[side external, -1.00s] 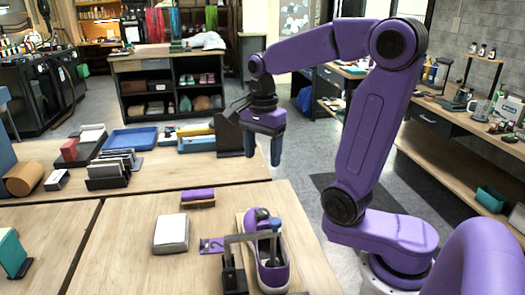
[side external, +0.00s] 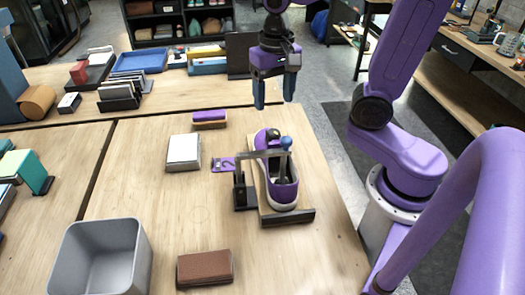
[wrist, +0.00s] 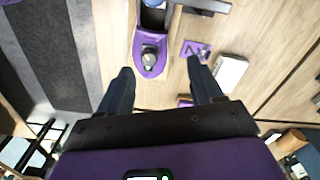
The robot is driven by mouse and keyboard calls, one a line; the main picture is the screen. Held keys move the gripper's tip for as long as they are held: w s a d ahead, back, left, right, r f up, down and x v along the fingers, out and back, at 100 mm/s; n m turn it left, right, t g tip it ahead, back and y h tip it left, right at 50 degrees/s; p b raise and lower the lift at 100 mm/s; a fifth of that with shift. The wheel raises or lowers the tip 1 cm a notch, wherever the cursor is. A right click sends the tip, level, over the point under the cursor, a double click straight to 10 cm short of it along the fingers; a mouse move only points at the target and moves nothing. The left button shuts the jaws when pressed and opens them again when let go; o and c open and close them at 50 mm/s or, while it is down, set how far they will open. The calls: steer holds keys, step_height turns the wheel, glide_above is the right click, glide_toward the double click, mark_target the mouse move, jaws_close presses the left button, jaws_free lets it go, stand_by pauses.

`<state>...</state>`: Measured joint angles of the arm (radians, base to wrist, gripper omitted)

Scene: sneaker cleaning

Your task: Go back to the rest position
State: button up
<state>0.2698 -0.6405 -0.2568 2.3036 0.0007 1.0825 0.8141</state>
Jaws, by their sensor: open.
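My gripper (side external: 274,92) hangs in the air above the far edge of the work table, open and empty, fingers pointing down. In the wrist view, my gripper (wrist: 160,88) shows its two dark fingers apart with nothing between them. The purple sneaker (side external: 283,192) sits on a wooden stand with a dark front bar, nearer the camera than the gripper. A grey metal bracket and a blue-topped part stand at the shoe's opening. The sneaker's purple toe also shows in the wrist view (wrist: 149,64), ahead of the fingers.
A purple-topped brush (side external: 209,115), a white-topped block (side external: 184,150) and a purple card (side external: 223,165) lie left of the sneaker. A grey bin (side external: 100,260) and a brown block (side external: 205,267) are at the near side. A blue tray (side external: 139,60) is on the back table.

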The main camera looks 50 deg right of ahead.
steer(key=s+a+f+n, duration=0.1)
steer(key=s+f+n, duration=0.3)
steer(key=s+n, duration=1.1)
steer(key=shift+s+a+n, duration=0.2)
steer(key=shift+s+n, duration=0.15)
steer(key=shift+n, duration=0.95)
